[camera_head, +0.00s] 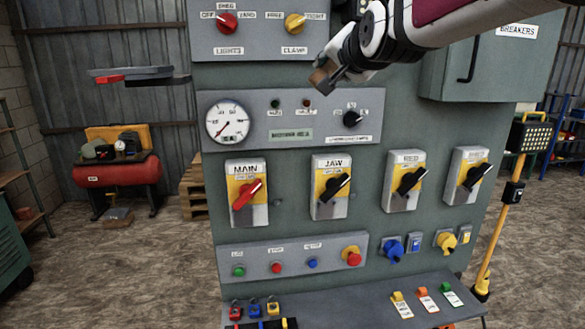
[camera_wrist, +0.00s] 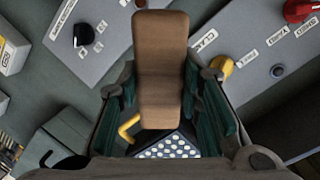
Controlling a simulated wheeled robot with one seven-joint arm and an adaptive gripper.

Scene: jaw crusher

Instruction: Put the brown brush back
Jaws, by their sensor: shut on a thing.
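The brown brush (camera_wrist: 160,50) is held between the green finger pads of my gripper (camera_wrist: 162,92) in the wrist view. It looks like a long brown block and sticks out past the fingertips. In the head view, a small brown part of the brush (camera_head: 319,78) shows at the end of my gripper (camera_head: 332,73). My gripper is shut on it, in the air in front of the control panel (camera_head: 300,140), between the upper switch plate and the gauge plate. The fingers partly hide the brush in the head view.
A shelf (camera_head: 135,73) juts out left of the panel with a red item on it. A sloped ledge (camera_head: 345,302) at the panel's foot holds padlocks (camera_head: 254,308) and tags (camera_head: 427,298). A yellow lamp stand (camera_head: 500,215) stands at right. Switches and knobs protrude from the panel.

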